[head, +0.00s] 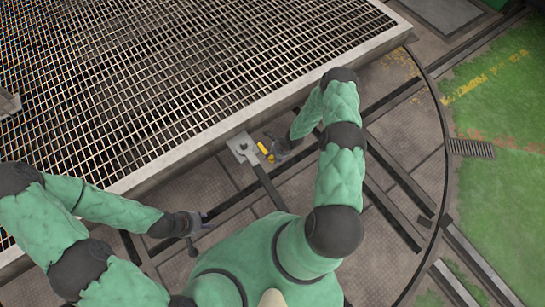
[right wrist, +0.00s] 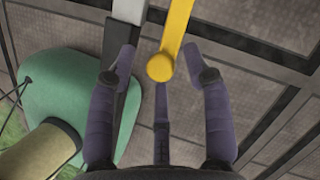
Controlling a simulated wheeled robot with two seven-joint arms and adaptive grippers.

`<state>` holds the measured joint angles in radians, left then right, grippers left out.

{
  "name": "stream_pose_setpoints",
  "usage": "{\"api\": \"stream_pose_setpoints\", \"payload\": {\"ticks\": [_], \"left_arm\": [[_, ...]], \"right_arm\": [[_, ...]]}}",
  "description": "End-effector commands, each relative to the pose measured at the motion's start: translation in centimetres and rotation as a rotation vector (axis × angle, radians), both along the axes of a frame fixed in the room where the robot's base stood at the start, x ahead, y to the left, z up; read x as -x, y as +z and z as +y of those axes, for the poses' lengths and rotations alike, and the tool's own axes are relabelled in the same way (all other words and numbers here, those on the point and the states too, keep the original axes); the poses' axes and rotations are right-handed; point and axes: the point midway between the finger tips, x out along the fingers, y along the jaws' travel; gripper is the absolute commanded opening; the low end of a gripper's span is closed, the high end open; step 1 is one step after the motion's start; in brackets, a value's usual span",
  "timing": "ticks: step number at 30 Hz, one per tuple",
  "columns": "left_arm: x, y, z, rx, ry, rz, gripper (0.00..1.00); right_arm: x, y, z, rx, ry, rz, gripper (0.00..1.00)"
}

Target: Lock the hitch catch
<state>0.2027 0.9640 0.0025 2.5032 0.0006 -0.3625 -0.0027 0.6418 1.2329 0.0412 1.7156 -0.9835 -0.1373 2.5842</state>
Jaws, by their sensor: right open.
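The yellow hitch catch (head: 264,149) sits by the grey hitch plate (head: 242,148) at the edge of the grated deck. In the right wrist view the catch is a yellow bar (right wrist: 176,28) with a rounded end, coming down from the top. My right gripper (head: 279,152) is close beside the catch. In the right wrist view this gripper (right wrist: 158,60) is open, with a purple finger on each side of the bar's rounded end and gaps on both sides. My left gripper (head: 200,219) is low left of the hitch, away from it; its fingers are too small to read.
The grated deck (head: 180,70) with a pale rim fills the upper left. A dark bar (head: 268,187) runs from the hitch plate towards me. Dark rails (head: 395,175) cross the brown turntable floor. Green grass (head: 500,190) lies beyond the curved edge at right.

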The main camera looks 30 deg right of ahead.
Motion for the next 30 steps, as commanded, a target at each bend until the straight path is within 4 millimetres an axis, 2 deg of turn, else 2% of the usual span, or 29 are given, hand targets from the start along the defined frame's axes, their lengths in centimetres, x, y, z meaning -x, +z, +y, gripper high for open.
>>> {"api": "stream_pose_setpoints", "payload": {"ticks": [8,9,14,30], "left_arm": [[-0.01,-0.02,0.00,0.000,0.000,0.000,0.40],[-0.01,-0.01,0.01,0.000,0.000,0.000,0.40],[-0.01,-0.02,0.00,0.000,0.000,0.000,0.40],[0.00,0.42,0.00,0.000,0.000,0.000,0.40]], "right_arm": [[-0.06,-0.10,0.04,0.000,0.000,0.000,0.50],[-0.06,-0.10,0.04,0.000,0.000,0.000,0.45],[-0.06,-0.09,0.03,0.000,0.000,0.000,0.00],[0.19,0.05,0.43,0.001,-0.024,-0.002,0.00]]}}
